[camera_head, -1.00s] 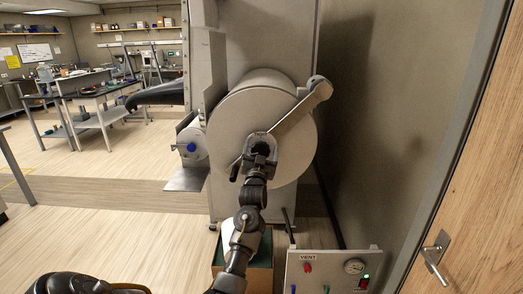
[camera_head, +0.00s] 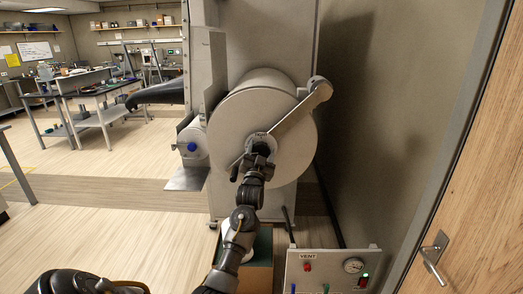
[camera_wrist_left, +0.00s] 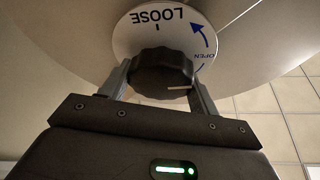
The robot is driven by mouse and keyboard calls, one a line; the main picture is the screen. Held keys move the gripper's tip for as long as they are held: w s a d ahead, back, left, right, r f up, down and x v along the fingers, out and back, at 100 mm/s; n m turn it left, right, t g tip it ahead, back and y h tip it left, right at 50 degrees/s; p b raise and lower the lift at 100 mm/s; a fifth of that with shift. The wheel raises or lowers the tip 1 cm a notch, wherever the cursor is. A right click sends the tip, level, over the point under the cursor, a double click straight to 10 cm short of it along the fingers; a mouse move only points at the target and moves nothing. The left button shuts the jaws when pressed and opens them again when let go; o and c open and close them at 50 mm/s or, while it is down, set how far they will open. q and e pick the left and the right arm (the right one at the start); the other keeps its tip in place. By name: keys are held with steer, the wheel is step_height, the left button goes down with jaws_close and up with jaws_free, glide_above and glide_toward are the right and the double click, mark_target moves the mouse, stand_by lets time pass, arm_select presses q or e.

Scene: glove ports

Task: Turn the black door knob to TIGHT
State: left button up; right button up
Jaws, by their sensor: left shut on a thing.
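The black door knob (camera_wrist_left: 162,72) is ribbed and sits on a white dial plate (camera_wrist_left: 165,30) with LOOSE, OPEN and a blue curved arrow. A white pointer line on the knob points right in the wrist view, away from the LOOSE mark. TIGHT cannot be read there. My left gripper (camera_wrist_left: 160,88) is shut on the knob, one finger on each side. In the head view my left gripper (camera_head: 258,158) is at the middle of the round door (camera_head: 290,160) and mostly hides the knob. My right gripper is not in view.
A grey bar (camera_head: 300,110) crosses the round door to the upper right. A smaller port with a blue knob (camera_head: 191,147) is at its left. A VENT panel (camera_head: 330,270) with a gauge stands below right. A wooden door (camera_head: 470,200) is at far right.

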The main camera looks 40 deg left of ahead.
arm_select(q)
steer(key=m+h+p, duration=0.1)
steer(key=m, duration=0.2)
steer(key=m+h+p, duration=0.2)
steer(key=m, duration=0.2)
steer(key=shift+h, duration=0.3)
steer(key=m+h+p, duration=0.1)
steer(key=m+p, duration=0.1)
steer(key=m, duration=0.1)
steer(key=m+g+h+p, duration=0.1)
steer(key=m, duration=0.2)
steer(key=shift+d+m+p, duration=0.1)
steer(key=shift+m+p, duration=0.2)
steer(key=shift+p, duration=0.05)
steer(key=m+p, duration=0.1)
steer(key=m, duration=0.1)
steer(key=m+g+p, duration=0.1)
steer(key=m, duration=0.1)
steer(key=shift+f+g+h, duration=0.15)
steer(key=shift+g+h, duration=0.15)
steer(key=shift+f+m+g+p, duration=0.15)
steer(key=shift+m+g+p, duration=0.4)
steer(key=shift+m, duration=1.05)
steer(key=shift+g, duration=0.25)
steer(key=o, duration=1)
steer(key=shift+w, duration=0.1)
